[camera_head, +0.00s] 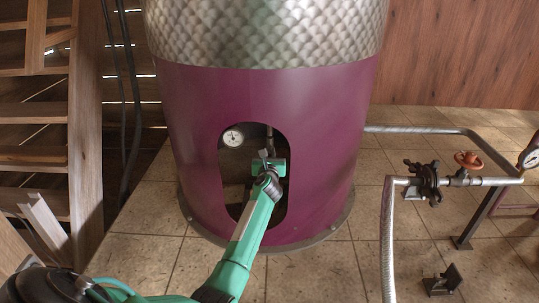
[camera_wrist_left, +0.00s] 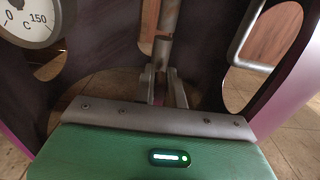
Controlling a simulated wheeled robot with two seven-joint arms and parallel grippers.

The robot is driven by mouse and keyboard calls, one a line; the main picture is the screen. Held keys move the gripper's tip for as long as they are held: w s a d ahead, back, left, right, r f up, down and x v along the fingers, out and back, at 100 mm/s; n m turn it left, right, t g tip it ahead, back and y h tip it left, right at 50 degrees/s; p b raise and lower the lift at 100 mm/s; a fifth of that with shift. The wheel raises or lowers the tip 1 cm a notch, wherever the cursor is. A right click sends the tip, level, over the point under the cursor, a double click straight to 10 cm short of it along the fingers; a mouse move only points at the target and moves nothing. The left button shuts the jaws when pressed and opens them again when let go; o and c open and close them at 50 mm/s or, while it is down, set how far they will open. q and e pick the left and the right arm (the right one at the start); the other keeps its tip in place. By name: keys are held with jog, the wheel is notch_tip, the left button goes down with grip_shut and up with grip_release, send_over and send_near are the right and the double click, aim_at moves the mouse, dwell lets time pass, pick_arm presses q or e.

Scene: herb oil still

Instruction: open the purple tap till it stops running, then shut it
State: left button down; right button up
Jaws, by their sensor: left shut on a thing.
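A large still with a purple lower body (camera_head: 325,130) stands in the middle, with a rounded opening in its front. My left gripper (camera_head: 264,156) reaches into this opening, below a grey vertical pipe (camera_head: 269,132). In the left wrist view the fingers of my left gripper (camera_wrist_left: 164,82) are close together at the foot of the pipe (camera_wrist_left: 167,22). A small purple piece, seemingly the handle of the purple tap (camera_wrist_left: 158,101), shows between them. The fingers hide most of the tap. I cannot see any flow of liquid. My right gripper is not in view.
A dial thermometer (camera_head: 233,137) sits at the upper left inside the opening. A pipe stand with a red hand wheel (camera_head: 468,159) and a metal hose (camera_head: 388,240) stands at right. Wooden stairs (camera_head: 35,115) are at left. Tiled floor is clear in front.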

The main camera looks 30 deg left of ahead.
pick_arm(q)
jog(key=m+p, duration=0.2)
jog(key=d+m+p, duration=0.1)
jog(key=shift+w+m, duration=0.25)
jog(key=shift+m, duration=0.05)
jog(key=shift+w+d+f+m+p, duration=0.2)
jog(key=shift+f+m+p, duration=0.5)
jog(key=shift+m, duration=1.7)
jog(key=shift+w+d+f+m+p, duration=0.25)
jog(key=shift+m+p, duration=0.7)
jog(key=shift+m, duration=1.45)
jog(key=shift+w+d+f+m+p, duration=0.1)
jog(key=shift+d+f+m+p, duration=0.45)
jog(key=shift+m, duration=1.85)
jog(key=shift+s+a+f, duration=0.1)
jog(key=shift+a+f, duration=0.1)
jog(key=c, duration=1.5)
grip_release()
jog(key=shift+r, duration=0.1)
jog(key=shift+o, duration=0.2)
jog(key=shift+p, duration=0.3)
